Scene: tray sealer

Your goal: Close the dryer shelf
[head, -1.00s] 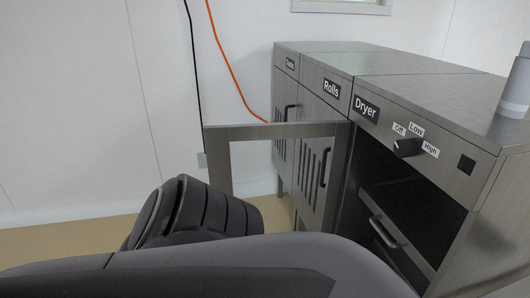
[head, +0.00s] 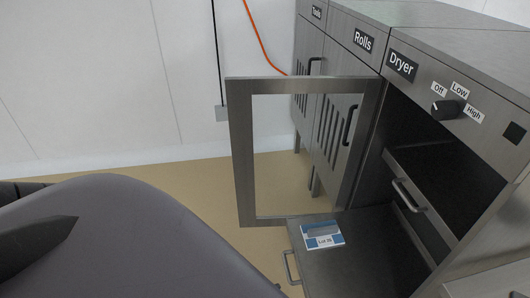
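The dryer (head: 440,75) is the grey metal cabinet at the right, with its framed door (head: 242,165) swung open to the left. A lower shelf (head: 350,272) is pulled out in front of it, with a bar handle (head: 290,268) at its left end. A small blue and white packet (head: 322,235) with a label lies on that shelf. An upper shelf (head: 430,165) with its own handle (head: 408,196) sits inside the dryer. Neither gripper shows in the head view; a large grey part of my own body covers the lower left.
The Rolls cabinet (head: 345,75) and another cabinet stand behind the dryer. The open door frame stands up near the pulled-out shelf. A dial (head: 446,109) is on the dryer's front. Tan floor (head: 190,180) is clear left of the door.

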